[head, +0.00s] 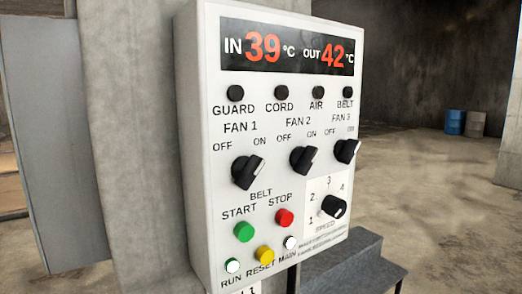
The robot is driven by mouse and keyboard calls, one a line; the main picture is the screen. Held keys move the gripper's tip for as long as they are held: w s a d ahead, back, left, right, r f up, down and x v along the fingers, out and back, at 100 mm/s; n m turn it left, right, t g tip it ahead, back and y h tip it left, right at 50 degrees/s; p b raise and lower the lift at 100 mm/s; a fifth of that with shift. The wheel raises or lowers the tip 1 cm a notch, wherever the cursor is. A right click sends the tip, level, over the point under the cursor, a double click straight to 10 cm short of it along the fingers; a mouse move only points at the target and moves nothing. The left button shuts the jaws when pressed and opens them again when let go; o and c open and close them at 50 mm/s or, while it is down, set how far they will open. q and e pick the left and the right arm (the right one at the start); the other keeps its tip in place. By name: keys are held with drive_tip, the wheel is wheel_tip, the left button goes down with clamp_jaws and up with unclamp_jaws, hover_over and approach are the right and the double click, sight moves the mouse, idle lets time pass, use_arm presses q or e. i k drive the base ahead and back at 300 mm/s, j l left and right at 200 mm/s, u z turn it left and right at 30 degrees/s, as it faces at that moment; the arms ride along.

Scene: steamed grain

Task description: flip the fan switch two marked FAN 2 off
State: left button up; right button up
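The FAN 2 switch (304,160) is a black rotary knob in the middle of the white control panel (205,150). Its raised grip is tilted with the upper end toward the right, on the side of its ON label; OFF is printed to its upper left. The FAN 1 knob (247,171) is to its left and the FAN 3 knob (346,151) to its right, both tilted the same way. Neither of my grippers is in view.
Below are a green START button (244,231), a red STOP button (285,218), a yellow RESET button (265,254) and a numbered dial (333,206). A display (290,48) reads IN 39, OUT 42. The panel is mounted beside a concrete column (130,120). Nothing blocks the panel front.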

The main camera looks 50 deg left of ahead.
sight(302, 159)
drive_tip(key=u, duration=1.4)
